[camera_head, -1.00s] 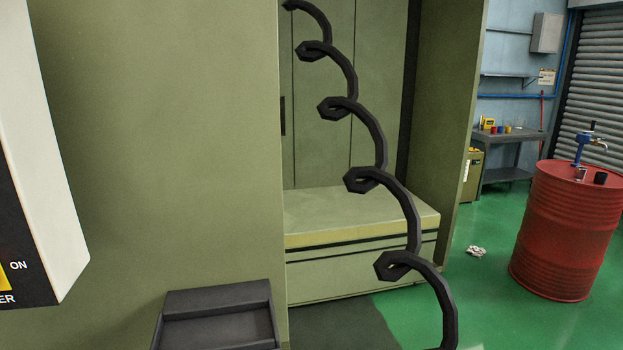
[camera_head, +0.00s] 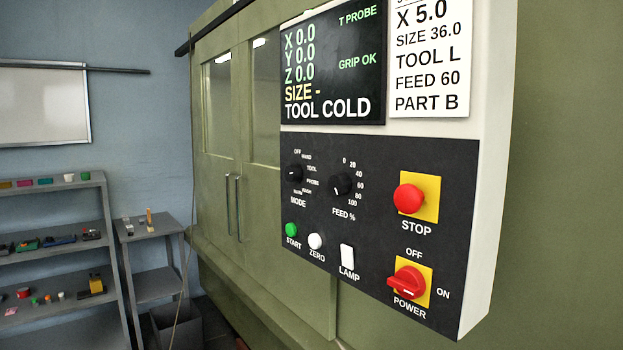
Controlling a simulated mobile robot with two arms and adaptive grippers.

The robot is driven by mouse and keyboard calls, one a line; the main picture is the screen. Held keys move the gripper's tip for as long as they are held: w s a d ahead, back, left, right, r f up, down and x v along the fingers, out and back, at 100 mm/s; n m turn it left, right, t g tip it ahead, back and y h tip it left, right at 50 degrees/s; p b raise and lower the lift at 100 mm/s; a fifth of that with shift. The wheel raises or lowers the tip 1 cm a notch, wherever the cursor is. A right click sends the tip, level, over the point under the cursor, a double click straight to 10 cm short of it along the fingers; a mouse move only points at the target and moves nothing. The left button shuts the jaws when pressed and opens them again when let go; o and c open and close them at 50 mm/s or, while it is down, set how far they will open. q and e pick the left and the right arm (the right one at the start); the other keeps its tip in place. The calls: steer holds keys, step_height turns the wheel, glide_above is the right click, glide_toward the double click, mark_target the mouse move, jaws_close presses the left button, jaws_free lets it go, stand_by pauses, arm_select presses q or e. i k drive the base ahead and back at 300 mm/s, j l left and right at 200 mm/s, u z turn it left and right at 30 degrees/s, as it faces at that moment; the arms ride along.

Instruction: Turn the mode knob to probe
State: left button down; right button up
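The mode knob (camera_head: 294,173) is a small black dial on the dark control panel (camera_head: 370,215), at the panel's left side above the word MODE. Small labels ring it, among them OFF, HAND, TOOL and PROBE. Its pointer is too small to read surely. The screen (camera_head: 333,70) above shows X, Y and Z at 0.0, SIZE -, TOOL COLD, T PROBE and GRIP OK. Neither of my grippers is in view, and nothing touches the knob.
Beside the mode knob is the feed knob (camera_head: 341,186). Below are the green start button (camera_head: 291,229), white zero button (camera_head: 315,241) and lamp switch (camera_head: 347,257). At right are the red stop button (camera_head: 408,198) and power knob (camera_head: 406,283). A shelf (camera_head: 50,190) stands far left.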

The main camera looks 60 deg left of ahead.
mark_target(293, 173)
steer(key=u, duration=1.95)
